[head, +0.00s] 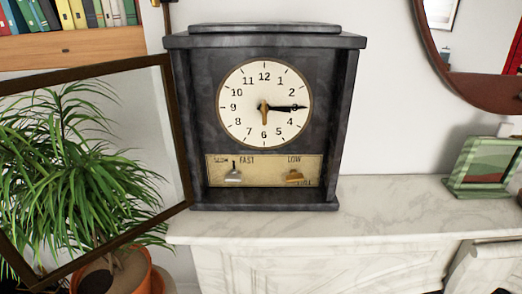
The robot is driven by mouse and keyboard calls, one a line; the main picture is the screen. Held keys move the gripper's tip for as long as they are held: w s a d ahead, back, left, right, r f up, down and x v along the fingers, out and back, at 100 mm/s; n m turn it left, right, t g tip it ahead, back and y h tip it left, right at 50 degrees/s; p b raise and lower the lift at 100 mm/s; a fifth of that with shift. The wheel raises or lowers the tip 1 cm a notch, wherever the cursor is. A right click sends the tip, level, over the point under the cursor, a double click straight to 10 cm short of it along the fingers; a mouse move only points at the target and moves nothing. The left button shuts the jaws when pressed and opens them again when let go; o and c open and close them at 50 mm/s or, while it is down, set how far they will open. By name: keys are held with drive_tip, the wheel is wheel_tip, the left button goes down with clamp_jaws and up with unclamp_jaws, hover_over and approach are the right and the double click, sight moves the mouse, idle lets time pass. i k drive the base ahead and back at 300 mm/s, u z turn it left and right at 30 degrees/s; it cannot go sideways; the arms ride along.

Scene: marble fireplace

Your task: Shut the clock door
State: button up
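A dark clock (345,120) stands upright on the white marble mantel, its front facing me. Its round white dial (264,104) shows a black hand pointing near 3 and a brass hand pointing near 6. Below the dial is a brass panel (264,171) with a silver lever and a brass lever. The clock door (174,120) is a glass pane in a dark brown frame. It stands wide open, swung out to the left of the clock, with its near part closest to me. My gripper is not in view.
A potted plant (75,170) shows through and beside the door glass at left. The marble mantel (390,195) is clear between the clock and a green picture frame (483,165). A round wood-framed mirror (432,45) hangs at upper right. Books stand on a shelf (70,48) at upper left.

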sight(8, 250)
drive_tip(key=k, duration=1.3)
drive_tip(key=u, duration=0.6)
drive_tip(key=i, duration=1.5)
drive_tip(key=u, duration=0.15)
